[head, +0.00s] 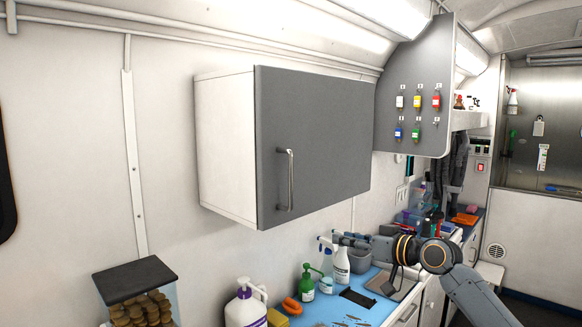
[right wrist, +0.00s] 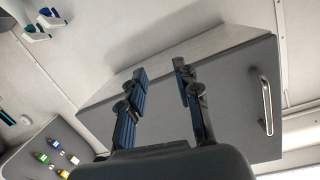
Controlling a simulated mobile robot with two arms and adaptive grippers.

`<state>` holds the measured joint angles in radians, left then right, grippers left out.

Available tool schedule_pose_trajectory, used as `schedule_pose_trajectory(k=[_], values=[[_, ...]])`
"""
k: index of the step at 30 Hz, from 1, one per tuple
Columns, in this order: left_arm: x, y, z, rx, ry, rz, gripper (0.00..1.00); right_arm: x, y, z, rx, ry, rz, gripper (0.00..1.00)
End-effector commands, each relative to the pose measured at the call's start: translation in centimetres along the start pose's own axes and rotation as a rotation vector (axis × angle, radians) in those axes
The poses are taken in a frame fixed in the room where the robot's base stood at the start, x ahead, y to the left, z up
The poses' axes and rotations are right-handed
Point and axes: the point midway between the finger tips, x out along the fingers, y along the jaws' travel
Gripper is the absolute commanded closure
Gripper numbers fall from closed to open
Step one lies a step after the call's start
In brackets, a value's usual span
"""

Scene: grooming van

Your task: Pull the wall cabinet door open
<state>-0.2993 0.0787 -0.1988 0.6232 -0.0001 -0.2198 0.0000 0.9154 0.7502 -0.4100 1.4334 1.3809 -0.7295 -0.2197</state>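The wall cabinet (head: 226,150) hangs on the wall, with a white side and a grey door (head: 325,130). The door looks shut. Its vertical metal bar handle (head: 285,180) is near the door's left edge. My right gripper (head: 338,239) is below the cabinet, to the right of the handle and apart from it. The handle (right wrist: 266,105) shows at the right there. My left gripper is not in view.
Bottles, including a white pump bottle (head: 246,304) and a green one (head: 306,282), stand on the blue counter (head: 345,312) below. A lidded jar (head: 137,290) is at lower left. A grey key panel (head: 415,75) juts out right of the cabinet. The space before the door looks clear.

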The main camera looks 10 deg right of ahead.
Motion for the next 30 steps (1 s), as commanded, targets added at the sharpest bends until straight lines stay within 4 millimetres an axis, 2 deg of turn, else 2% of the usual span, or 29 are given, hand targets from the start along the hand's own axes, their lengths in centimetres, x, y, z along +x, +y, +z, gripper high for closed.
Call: schedule_pose_trajectory(k=[1, 3, 6, 9, 12, 17, 30], values=[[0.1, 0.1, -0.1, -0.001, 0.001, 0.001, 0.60, -1.7, -2.2, -4.4, -0.044, 0.040, -0.049, 0.68], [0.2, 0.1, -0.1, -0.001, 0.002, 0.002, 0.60, -3.9, -5.0, -8.5, -0.086, 0.074, -0.115, 0.68], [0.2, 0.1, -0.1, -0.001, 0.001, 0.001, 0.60, -6.7, -8.6, -12.5, -0.139, 0.106, -0.192, 0.68], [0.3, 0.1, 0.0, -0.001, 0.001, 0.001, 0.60, -8.7, -10.9, -14.6, -0.174, 0.122, -0.242, 0.68], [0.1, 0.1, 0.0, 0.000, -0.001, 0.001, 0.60, -9.4, -12.2, -15.5, -0.190, 0.126, -0.266, 0.68], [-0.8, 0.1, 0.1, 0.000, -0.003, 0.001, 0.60, -8.2, -12.9, -16.1, -0.190, 0.128, -0.274, 0.68], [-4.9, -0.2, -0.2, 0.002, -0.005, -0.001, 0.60, 0.4, -15.3, -17.2, -0.190, 0.129, -0.272, 0.68]])
